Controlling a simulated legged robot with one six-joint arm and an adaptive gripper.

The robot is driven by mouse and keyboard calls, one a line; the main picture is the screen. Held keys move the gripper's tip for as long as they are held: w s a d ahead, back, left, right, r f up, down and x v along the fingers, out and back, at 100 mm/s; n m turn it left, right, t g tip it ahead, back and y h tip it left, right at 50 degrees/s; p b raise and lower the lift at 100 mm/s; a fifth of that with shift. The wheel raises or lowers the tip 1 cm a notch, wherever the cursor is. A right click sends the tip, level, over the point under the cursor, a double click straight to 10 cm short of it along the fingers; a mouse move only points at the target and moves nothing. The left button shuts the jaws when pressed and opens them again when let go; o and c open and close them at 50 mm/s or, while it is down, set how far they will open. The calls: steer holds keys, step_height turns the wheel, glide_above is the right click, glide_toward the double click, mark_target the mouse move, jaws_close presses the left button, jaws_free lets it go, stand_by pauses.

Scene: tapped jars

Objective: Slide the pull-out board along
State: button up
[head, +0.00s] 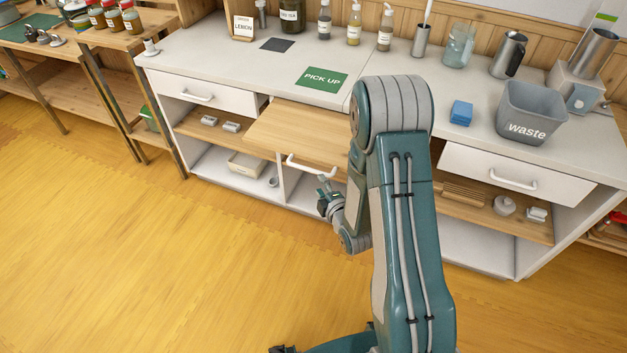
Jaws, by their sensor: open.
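The pull-out board (300,134) is a light wooden panel that sticks out from under the white counter, left of my arm. A white bar handle (311,166) is at its front edge. My arm hides the board's right end. My gripper (325,186) is open and empty, just below and in front of the handle. It looks close to the handle, but I cannot tell whether they touch.
The white counter (205,50) holds a green "PICK UP" mat (321,79), a grey waste bin (521,111), a blue sponge (461,112) and several bottles. Closed white drawers flank the board. Wooden shelves stand at the left. The wooden floor (150,250) in front is clear.

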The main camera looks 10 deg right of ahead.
mark_target(308, 168)
steer(key=x, duration=0.9)
steer(key=shift+w+a+f, duration=0.2)
steer(key=shift+w+f, duration=0.1)
steer(key=shift+f, duration=0.15)
jaws_close()
